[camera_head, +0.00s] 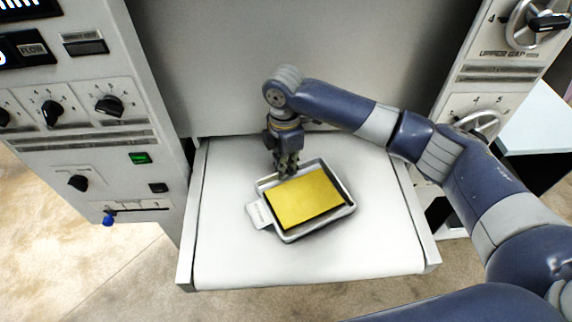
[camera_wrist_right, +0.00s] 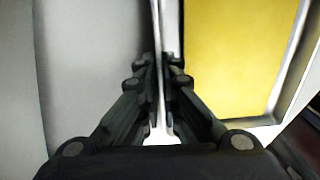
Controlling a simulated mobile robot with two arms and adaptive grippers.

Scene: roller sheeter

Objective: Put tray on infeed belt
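The tray (camera_head: 347,209) is a shallow metal tray with a yellow slab (camera_head: 303,197) in it and a pale tab at its left side. It is on or just above the white infeed belt (camera_head: 230,250), turned at a slight angle; I cannot tell whether it touches all round. My right gripper (camera_head: 286,172) is at the tray's far left rim. In the right wrist view its fingers (camera_wrist_right: 162,75) are closed on both sides of the thin tray wall (camera_wrist_right: 157,40), with the yellow slab to the right. My left gripper is not in view.
A control panel (camera_head: 80,110) with knobs and buttons stands left of the belt. Another panel (camera_head: 490,90) with handwheels stands at the right. A grey machine wall (camera_head: 290,50) rises behind the belt. The belt's front part is clear.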

